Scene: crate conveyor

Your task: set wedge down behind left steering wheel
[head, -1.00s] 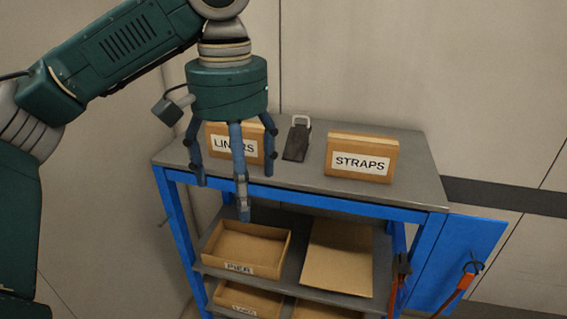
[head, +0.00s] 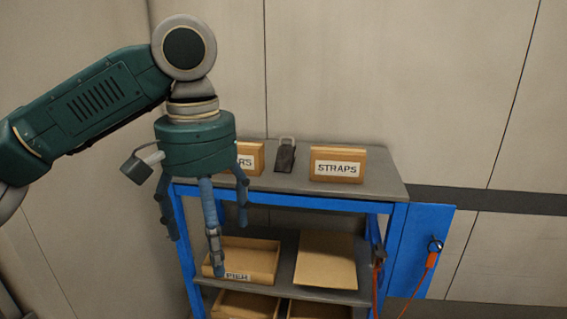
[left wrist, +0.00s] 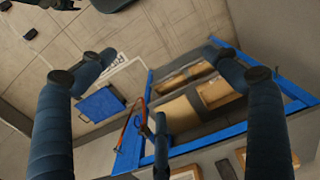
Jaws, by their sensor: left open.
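The wedge (head: 285,156) is a dark block with a pale handle at its top. It stands on the grey top of the blue-framed cart, between two labelled boxes. My left gripper (head: 207,238) is open and empty, with its fingers pointing down. In the head view it hangs in front of the cart's left side and covers part of the left box, apart from the wedge. Its spread fingers (left wrist: 160,120) also show in the left wrist view with nothing between them. No steering wheel is in view. My right gripper is not in view.
The cart top (head: 385,184) also holds a STRAPS box (head: 338,165) and a partly hidden LINERS box (head: 257,159). Shelves below hold cardboard trays (head: 252,258). A blue panel (head: 425,245) with an orange hanging item (head: 430,262) is at the cart's right. A wall stands close behind.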

